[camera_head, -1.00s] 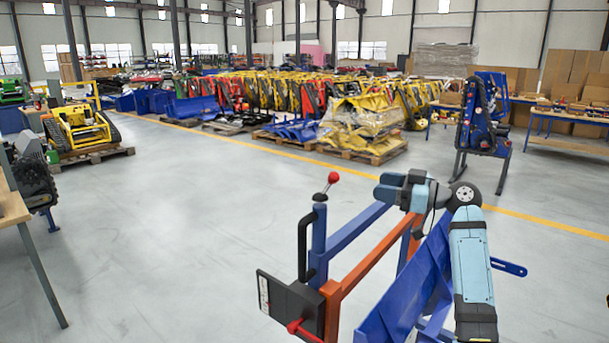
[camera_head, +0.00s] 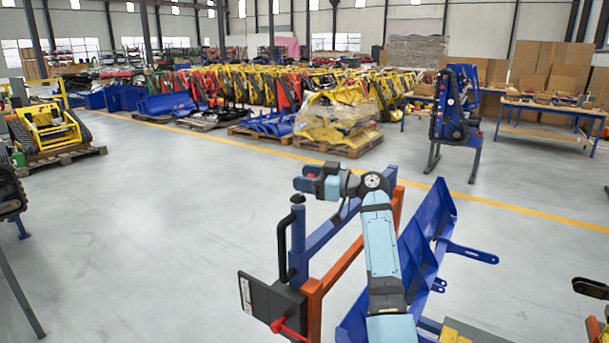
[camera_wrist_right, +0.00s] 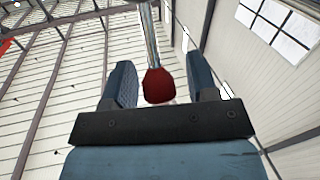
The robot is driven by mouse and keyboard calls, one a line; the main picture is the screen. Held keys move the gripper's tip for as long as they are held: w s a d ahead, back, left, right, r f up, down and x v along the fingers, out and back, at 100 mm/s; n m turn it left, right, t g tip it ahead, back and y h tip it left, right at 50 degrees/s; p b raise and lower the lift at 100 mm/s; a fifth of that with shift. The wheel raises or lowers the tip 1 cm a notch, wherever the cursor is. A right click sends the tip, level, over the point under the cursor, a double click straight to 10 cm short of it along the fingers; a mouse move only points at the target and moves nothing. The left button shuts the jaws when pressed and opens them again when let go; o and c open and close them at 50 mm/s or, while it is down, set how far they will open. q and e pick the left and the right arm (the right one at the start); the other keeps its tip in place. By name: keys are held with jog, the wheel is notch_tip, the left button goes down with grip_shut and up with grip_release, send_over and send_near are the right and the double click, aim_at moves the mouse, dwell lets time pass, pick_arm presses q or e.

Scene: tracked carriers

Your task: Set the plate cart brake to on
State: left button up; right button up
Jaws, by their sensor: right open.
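The plate cart (camera_head: 311,300) stands in front of me, with an orange and blue frame and a tilted blue plate (camera_head: 416,240). A blue post with a black handle (camera_head: 283,248) stands at its left side. My right gripper (camera_head: 306,179) is open at the top of this post. In the right wrist view, a red knob (camera_wrist_right: 158,86) on a metal rod (camera_wrist_right: 149,35) sits between the two open fingers (camera_wrist_right: 157,88). In the head view the gripper mostly hides this knob. A second red handle (camera_head: 287,329) shows low beside a black box (camera_head: 272,304). My left gripper is out of view.
Clear grey floor (camera_head: 150,230) lies left of the cart. Another blue carrier (camera_head: 455,110) stands behind at the right, near a workbench (camera_head: 552,112). A yellow tracked machine (camera_head: 48,130) sits on a pallet at the left. Dark machine parts show at the right edge.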

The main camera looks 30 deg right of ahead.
jog(key=shift+w+a, duration=0.15)
jog(key=shift+w, duration=0.1)
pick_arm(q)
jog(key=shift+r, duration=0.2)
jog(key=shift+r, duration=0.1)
pick_arm(e)
grip_shut()
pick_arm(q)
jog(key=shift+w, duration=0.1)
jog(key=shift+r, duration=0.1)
